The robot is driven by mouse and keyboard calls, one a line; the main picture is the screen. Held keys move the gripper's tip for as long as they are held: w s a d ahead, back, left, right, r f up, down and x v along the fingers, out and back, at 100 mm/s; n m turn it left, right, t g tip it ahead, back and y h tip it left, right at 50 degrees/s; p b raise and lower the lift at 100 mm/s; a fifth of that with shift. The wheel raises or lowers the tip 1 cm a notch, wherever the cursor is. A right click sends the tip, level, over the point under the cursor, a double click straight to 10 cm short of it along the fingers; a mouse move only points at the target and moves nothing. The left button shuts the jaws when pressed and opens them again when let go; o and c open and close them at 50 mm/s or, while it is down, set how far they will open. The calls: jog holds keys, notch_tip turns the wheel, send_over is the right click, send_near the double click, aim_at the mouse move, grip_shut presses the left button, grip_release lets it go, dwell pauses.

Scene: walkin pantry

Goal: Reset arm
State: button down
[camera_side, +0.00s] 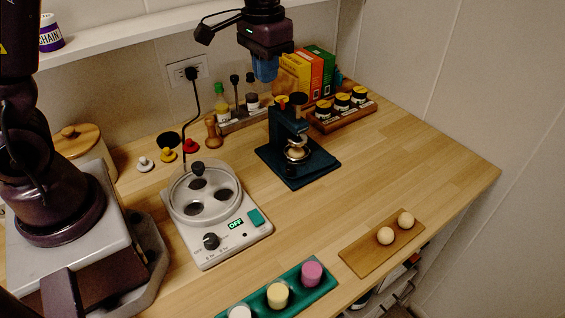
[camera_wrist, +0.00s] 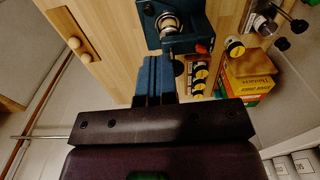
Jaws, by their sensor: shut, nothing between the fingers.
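My gripper (camera_side: 265,68) hangs in the air above the back of the counter, pointing down, in the side view. Its blue fingers are together and hold nothing. In the wrist view the gripper (camera_wrist: 156,75) shows with its two blue fingers side by side. The dark blue press-like stand (camera_side: 290,148) is on the counter below the gripper, clear of it. The stand also shows in the wrist view (camera_wrist: 203,30), just beyond the fingertips.
A white appliance (camera_side: 230,243) with a round clear lid is at centre left. A green tray (camera_side: 318,290) with several cups is in front. A wooden board (camera_side: 362,257) holds two round balls. A spice rack (camera_side: 345,118) and boxes (camera_side: 320,62) stand behind. The right counter is clear.

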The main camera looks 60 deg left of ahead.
jog(key=s+d+r+t, duration=0.1)
jog(key=s+r, duration=0.3)
jog(key=s, duration=0.5)
jog(key=s+d+r+t, duration=0.1)
jog(key=s+r+t, duration=0.3)
jog(key=s, duration=0.6)
jog(key=shift+d+r, duration=0.2)
jog(key=shift+r, duration=0.5)
